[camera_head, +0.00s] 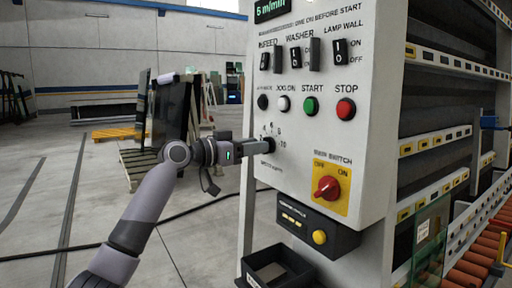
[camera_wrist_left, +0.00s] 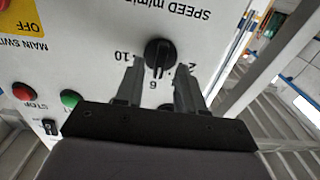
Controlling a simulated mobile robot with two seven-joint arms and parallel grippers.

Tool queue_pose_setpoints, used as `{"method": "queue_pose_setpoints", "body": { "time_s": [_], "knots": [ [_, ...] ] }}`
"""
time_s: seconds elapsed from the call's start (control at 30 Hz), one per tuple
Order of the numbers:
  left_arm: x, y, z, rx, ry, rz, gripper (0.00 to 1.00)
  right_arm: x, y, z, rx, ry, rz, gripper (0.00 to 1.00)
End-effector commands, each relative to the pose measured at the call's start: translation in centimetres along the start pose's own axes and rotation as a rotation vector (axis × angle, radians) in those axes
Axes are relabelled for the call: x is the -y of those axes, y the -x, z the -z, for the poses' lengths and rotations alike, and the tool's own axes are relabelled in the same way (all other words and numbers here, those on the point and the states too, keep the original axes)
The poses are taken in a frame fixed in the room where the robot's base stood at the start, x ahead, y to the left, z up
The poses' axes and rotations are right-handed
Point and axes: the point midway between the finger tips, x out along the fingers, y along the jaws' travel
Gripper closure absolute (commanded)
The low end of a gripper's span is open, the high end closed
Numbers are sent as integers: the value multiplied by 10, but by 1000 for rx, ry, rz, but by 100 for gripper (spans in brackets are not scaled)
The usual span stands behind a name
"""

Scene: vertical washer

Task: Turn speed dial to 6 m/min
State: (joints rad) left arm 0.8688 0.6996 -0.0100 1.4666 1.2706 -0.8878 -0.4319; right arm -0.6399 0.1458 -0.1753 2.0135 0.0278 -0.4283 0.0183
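The black speed dial (camera_head: 269,142) is on the white control panel (camera_head: 225,189), low on its left side. My left gripper (camera_head: 262,147) reaches it from the left, with its fingertips at the dial. In the left wrist view, seen upside down, the dial (camera_wrist_left: 160,54) has its ridge pointing toward the printed 6. The gripper's two fingers (camera_wrist_left: 159,72) stand apart, one on each side of the ridge; a gap seems to show, and contact cannot be told. The display (camera_head: 270,8) reads 5 or 6 m/min, its top cut off. My right gripper is out of view.
Above the dial are black, white, green (camera_head: 310,105) and red (camera_head: 346,109) buttons and a row of switches. The red main switch (camera_head: 328,188) on yellow sits lower right. A black box with a yellow button (camera_head: 320,237) juts out below. The floor at left is open.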

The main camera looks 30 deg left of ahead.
Motion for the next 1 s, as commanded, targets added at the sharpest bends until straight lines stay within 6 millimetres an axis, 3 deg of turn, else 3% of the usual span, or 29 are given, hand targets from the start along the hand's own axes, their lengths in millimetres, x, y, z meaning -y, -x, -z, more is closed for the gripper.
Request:
{"method": "queue_pose_setpoints", "body": {
  "time_s": [0.2, 0.4, 1.0],
  "knots": [
    [0, 35, -3, 2, -5, 1, 62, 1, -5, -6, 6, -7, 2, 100],
    [0, 56, -2, 2, -2, 0, 62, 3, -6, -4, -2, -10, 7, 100],
    [0, 60, 0, 2, -1, 0, 62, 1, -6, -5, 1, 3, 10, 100]
  ]
}}
